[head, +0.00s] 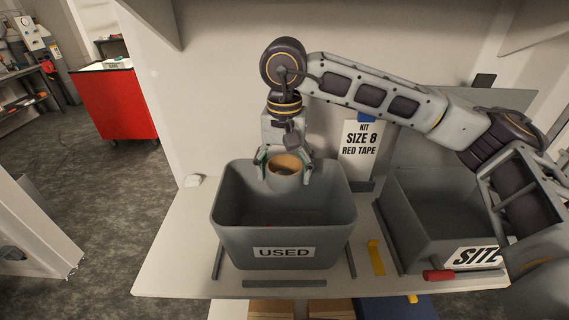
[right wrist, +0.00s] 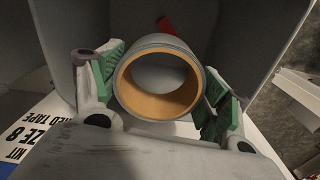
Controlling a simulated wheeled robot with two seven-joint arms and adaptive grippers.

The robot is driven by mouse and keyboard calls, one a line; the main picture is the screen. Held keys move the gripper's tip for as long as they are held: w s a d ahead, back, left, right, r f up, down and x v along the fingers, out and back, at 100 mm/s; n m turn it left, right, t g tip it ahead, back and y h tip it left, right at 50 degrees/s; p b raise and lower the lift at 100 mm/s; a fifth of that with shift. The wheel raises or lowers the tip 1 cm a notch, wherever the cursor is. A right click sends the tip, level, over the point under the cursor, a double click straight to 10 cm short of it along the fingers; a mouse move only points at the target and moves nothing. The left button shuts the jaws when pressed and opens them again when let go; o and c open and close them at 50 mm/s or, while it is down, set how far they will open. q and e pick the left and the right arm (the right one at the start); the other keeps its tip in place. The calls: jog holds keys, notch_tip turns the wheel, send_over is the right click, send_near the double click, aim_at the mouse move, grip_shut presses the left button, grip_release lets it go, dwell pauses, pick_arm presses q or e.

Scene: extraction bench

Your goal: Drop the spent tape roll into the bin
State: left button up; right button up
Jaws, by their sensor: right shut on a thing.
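The spent tape roll (head: 287,172) is a grey ring with a tan cardboard core. My right gripper (head: 286,166) is shut on it and holds it over the back part of the grey bin (head: 228,235) labelled USED. In the right wrist view the tape roll (right wrist: 158,86) sits between the green-padded fingers (right wrist: 160,88), its open core facing the camera. The bin's inner walls (right wrist: 238,30) show behind it. Something red lies low in the bin, mostly hidden. My left gripper is not in view.
A second grey bin (head: 400,215) with a partly cut-off SIZE label stands at the right. A kit sign (head: 361,150) reads SIZE 8 RED TAPE. A red cylinder (head: 438,275) and a yellow strip (head: 376,257) lie near the bench's front. A red cabinet (head: 118,103) stands far left.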

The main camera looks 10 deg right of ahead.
jog(key=shift+f, duration=0.85)
jog(key=o, duration=1)
jog(key=shift+c, duration=0.2)
notch_tip(320, 180, up, 8)
jog(key=shift+f, duration=0.25)
